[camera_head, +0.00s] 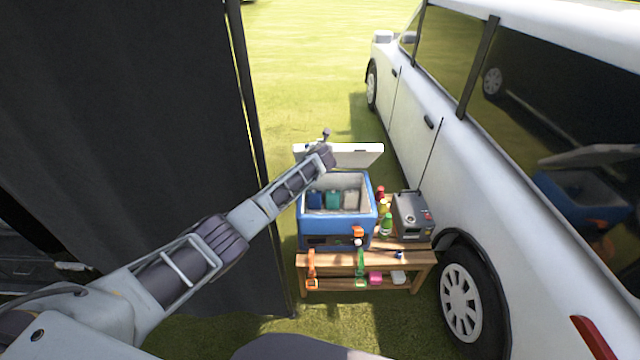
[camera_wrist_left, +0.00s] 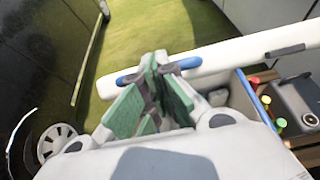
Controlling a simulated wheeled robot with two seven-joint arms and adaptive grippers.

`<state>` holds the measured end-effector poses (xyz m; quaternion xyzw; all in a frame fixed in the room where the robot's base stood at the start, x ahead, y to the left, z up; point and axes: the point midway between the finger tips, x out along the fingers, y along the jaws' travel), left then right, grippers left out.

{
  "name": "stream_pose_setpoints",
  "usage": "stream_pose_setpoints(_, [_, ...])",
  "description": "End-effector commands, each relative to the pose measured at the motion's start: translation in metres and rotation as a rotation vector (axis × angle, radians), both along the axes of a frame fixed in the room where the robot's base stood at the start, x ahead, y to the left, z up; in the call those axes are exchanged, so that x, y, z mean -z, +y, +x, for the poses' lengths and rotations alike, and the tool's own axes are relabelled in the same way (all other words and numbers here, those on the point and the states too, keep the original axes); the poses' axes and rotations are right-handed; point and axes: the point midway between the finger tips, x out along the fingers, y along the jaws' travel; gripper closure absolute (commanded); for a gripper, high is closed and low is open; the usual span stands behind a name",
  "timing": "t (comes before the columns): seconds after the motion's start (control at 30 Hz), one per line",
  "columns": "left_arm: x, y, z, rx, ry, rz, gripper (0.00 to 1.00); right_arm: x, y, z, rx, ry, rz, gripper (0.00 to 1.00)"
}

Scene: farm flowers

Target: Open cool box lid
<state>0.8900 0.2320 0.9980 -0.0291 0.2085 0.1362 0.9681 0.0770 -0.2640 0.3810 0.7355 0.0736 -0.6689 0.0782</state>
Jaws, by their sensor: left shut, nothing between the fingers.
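The blue cool box (camera_head: 316,229) stands on a wooden bench. Its white lid (camera_head: 362,155) is raised at the back, and the box is open at the top, with several blue, teal and pale items inside. My left gripper (camera_head: 326,133) is at the lid's left part, its fingertips rising above the lid's top edge. In the left wrist view, the lid (camera_wrist_left: 235,52) runs behind the shut, empty green-padded fingers (camera_wrist_left: 156,60). I cannot tell whether they touch it. My right gripper is not in view.
The wooden bench (camera_head: 340,259) also holds a grey radio (camera_head: 410,215) with a long antenna, bottles (camera_head: 386,225) and small tools. A white car (camera_head: 450,150) stands close on the right. A dark curtain (camera_head: 120,130) hangs on the left. Grass (camera_head: 310,50) lies open behind.

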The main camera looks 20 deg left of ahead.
Motion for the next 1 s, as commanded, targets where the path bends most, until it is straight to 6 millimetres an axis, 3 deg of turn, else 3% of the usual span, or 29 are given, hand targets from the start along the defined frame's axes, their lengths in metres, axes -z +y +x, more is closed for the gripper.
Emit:
stream_pose_setpoints(0.03, [0.012, -0.001, -0.006, 0.0, 0.011, -0.003, 1.0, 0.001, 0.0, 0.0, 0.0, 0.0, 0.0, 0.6])
stream_pose_setpoints(1.0, [0.095, -0.014, -0.076, -0.003, 0.015, -0.002, 1.0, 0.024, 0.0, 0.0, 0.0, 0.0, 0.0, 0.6])
